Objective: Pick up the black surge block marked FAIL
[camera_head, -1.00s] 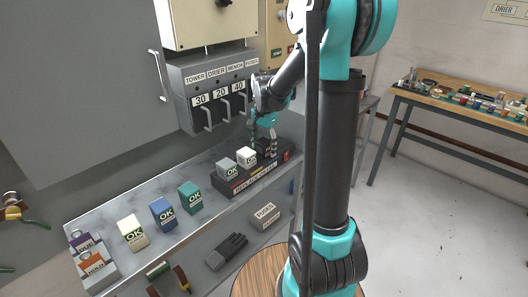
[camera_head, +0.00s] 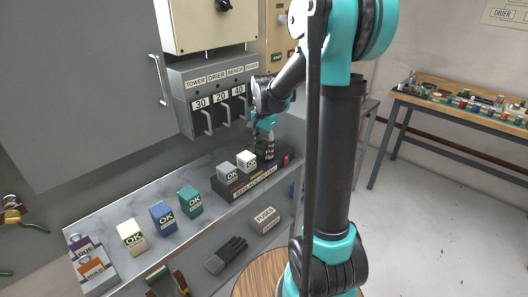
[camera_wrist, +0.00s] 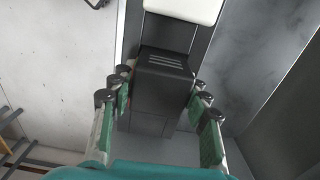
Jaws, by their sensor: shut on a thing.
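The black block (camera_wrist: 163,78) stands between my gripper's fingers in the wrist view, with pale slots on its top. My gripper (camera_wrist: 158,92) is shut on its sides, with green finger pads to its left and right. In the head view my gripper (camera_head: 266,152) points down at the right part of the black rack (camera_head: 252,189) on the bench. The block is mostly hidden there by the fingers, and no FAIL mark can be read. I cannot tell whether the block is clear of the rack.
A white OK block (camera_head: 247,161) and a grey OK block (camera_head: 228,174) stand left of my gripper in the rack. Teal (camera_head: 190,201), blue (camera_head: 163,217) and cream (camera_head: 132,237) blocks stand further left on the bench. The switch panel (camera_head: 215,92) rises behind.

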